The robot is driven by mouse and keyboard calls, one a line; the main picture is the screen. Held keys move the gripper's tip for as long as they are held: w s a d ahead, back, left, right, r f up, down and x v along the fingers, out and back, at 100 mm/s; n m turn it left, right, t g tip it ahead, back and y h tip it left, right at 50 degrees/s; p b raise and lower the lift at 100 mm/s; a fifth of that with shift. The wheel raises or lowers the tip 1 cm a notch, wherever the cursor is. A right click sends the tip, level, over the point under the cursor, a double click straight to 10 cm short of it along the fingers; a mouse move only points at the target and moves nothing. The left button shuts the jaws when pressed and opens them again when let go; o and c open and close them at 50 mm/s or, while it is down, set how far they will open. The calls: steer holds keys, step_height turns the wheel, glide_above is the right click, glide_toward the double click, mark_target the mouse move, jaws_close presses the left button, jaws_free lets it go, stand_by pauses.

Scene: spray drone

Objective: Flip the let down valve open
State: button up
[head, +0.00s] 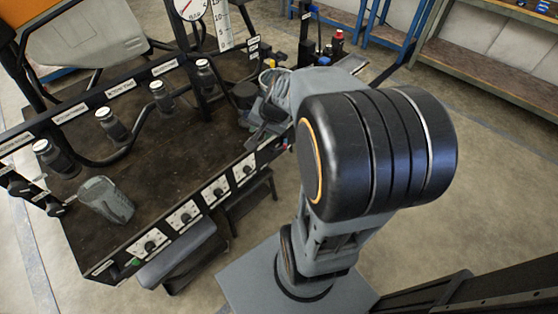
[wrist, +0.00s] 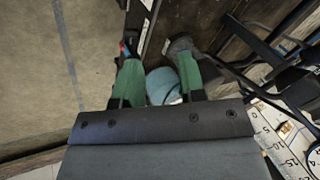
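A row of black knobs on white plates runs along the front edge of the dark bench; one valve knob (head: 184,216) is near the middle of it. The labels are too small to read, so I cannot tell which is the let down valve. My gripper shows in the wrist view (wrist: 160,72) with two green fingers spread apart. A rounded teal thing (wrist: 162,86) shows between or behind the fingers; I cannot tell whether they touch it. In the head view my arm hides most of the gripper, around the bench's right end.
A clear grey jug (head: 105,200) stands on the bench's left part. Several dark bottles (head: 112,123) hang on the labelled black frame. A gauge (head: 190,6) stands at the back. Floor (head: 400,130) is open to the right, before a metal shelf (head: 490,70).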

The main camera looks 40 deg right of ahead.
mark_target(282, 147)
steer(key=w+d+f+m+t+h+b, duration=0.15)
steer(key=d+f+m+b, duration=0.6)
steer(key=d+f, duration=0.75)
steer(key=shift+m, duration=0.45)
steer(key=b+x, duration=0.1)
steer(key=x, duration=0.3)
steer(key=b+x, duration=0.1)
steer(key=x, duration=0.4)
steer(key=a+b+x, duration=0.1)
steer(key=b+x, duration=0.1)
steer(key=x, duration=0.2)
steer(key=shift+f, duration=0.15)
